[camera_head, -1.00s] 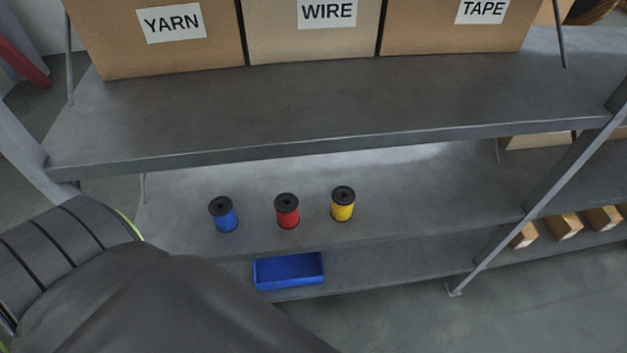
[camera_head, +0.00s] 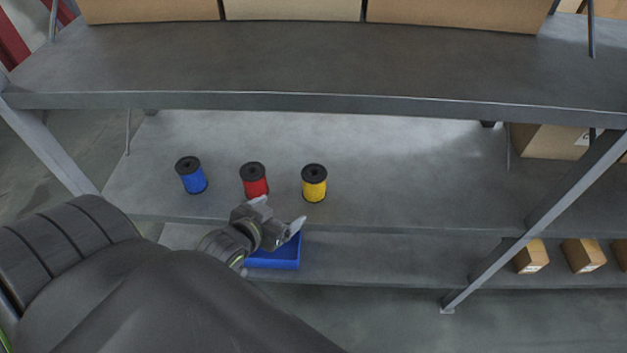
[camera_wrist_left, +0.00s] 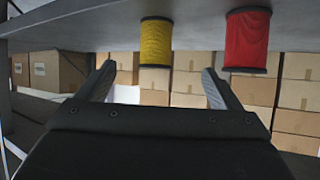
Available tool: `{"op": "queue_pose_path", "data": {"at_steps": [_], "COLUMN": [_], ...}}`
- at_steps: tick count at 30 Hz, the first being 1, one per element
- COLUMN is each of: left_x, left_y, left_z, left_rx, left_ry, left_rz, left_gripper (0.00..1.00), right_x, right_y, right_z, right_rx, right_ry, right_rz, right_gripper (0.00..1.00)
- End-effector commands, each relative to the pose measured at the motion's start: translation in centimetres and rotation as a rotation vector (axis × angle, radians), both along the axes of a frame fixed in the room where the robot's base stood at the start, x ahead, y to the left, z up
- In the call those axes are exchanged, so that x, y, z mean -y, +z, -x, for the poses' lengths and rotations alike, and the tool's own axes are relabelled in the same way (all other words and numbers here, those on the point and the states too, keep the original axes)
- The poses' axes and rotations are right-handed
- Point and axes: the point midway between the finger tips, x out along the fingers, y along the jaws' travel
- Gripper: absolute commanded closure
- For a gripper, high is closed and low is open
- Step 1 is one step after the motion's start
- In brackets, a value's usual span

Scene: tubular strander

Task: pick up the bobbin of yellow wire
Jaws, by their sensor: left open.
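The bobbin of yellow wire (camera_head: 314,186) stands upright on the middle shelf, the rightmost of three bobbins, with black end flanges. My left gripper (camera_head: 281,213) is open and empty at the shelf's front edge, in front of and a little left of the yellow bobbin, apart from it. In the left wrist view, which looks upside down, the yellow bobbin (camera_wrist_left: 156,42) appears beyond and between the two open fingers. The red bobbin (camera_wrist_left: 246,40) appears right of them there. My right gripper is not in view.
A red bobbin (camera_head: 254,183) and a blue bobbin (camera_head: 192,178) stand left of the yellow one. An upper shelf (camera_head: 320,70) with cartons overhangs behind. A blue tray (camera_head: 275,259) sits on the lower shelf. The middle shelf right of the yellow bobbin is clear.

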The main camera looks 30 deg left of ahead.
Motion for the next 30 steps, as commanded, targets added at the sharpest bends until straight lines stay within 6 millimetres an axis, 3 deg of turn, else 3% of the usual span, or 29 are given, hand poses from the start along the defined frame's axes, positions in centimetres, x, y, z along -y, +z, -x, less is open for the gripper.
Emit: {"op": "queue_pose_path", "data": {"at_steps": [3,6,21,30], "left_x": [0.5,0.6,0.1,-0.1], "left_y": [2.5,2.9,-0.6,-1.4], "left_z": [-0.9,-1.8,-10.4,-12.4], "left_rx": [0.101,0.126,0.125,0.124], "left_ry": [-0.023,-0.028,-0.028,-0.027], "left_rz": [0.015,0.02,0.02,0.019], "left_gripper": [0.13,0.13,0.13,0.13], "right_x": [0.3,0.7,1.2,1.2], "right_y": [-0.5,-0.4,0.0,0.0], "right_z": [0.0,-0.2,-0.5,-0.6], "right_rx": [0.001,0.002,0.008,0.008], "right_ry": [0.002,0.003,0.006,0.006], "right_rz": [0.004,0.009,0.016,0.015], "right_gripper": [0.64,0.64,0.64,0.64]}}
